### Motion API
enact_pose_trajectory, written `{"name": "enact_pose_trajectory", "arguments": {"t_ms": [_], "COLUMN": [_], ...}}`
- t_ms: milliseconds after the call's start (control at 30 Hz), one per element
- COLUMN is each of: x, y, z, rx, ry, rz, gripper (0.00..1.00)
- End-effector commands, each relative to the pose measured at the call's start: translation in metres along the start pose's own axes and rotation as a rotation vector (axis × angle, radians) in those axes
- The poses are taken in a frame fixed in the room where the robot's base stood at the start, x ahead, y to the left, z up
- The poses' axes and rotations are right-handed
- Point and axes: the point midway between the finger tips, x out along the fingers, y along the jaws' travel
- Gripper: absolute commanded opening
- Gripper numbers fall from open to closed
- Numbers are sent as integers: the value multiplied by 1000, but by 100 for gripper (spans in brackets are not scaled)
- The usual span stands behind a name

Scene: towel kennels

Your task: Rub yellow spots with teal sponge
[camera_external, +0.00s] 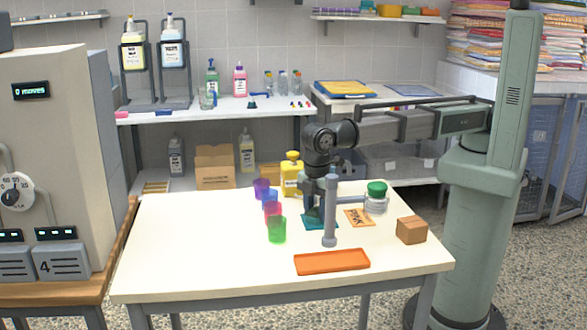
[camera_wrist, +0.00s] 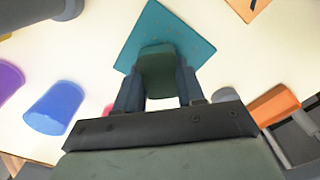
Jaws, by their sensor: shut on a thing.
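My gripper (camera_external: 318,208) is low over the middle of the white table, pointing down. In the wrist view its two fingers (camera_wrist: 158,78) are shut on a dark green-teal block (camera_wrist: 157,66), which I take as the teal sponge. A flat teal square (camera_wrist: 150,28) lies directly beneath the block; it also shows under my gripper in the external view (camera_external: 312,224). I cannot tell whether block and square are one piece. No yellow spots can be made out in either view; the block and gripper hide part of the square.
Purple (camera_external: 261,188), pink (camera_external: 273,211) and green (camera_external: 277,230) cups stand left of my gripper, with a blue one (camera_wrist: 54,107) among them. A yellow bottle (camera_external: 291,178) is behind. A grey stand (camera_external: 330,220), orange tray (camera_external: 332,262) and cardboard box (camera_external: 411,230) are nearby. The table's front left is clear.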

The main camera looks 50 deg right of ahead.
Motion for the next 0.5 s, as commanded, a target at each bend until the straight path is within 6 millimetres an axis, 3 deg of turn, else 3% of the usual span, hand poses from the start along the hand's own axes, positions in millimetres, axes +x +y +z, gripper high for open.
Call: {"name": "enact_pose_trajectory", "arguments": {"t_ms": [267, 500], "x": [-1, -1], "y": [21, 7], "z": [-21, -1], "rx": [1, 0], "ry": [3, 2], "rz": [3, 3], "gripper": [14, 14]}}
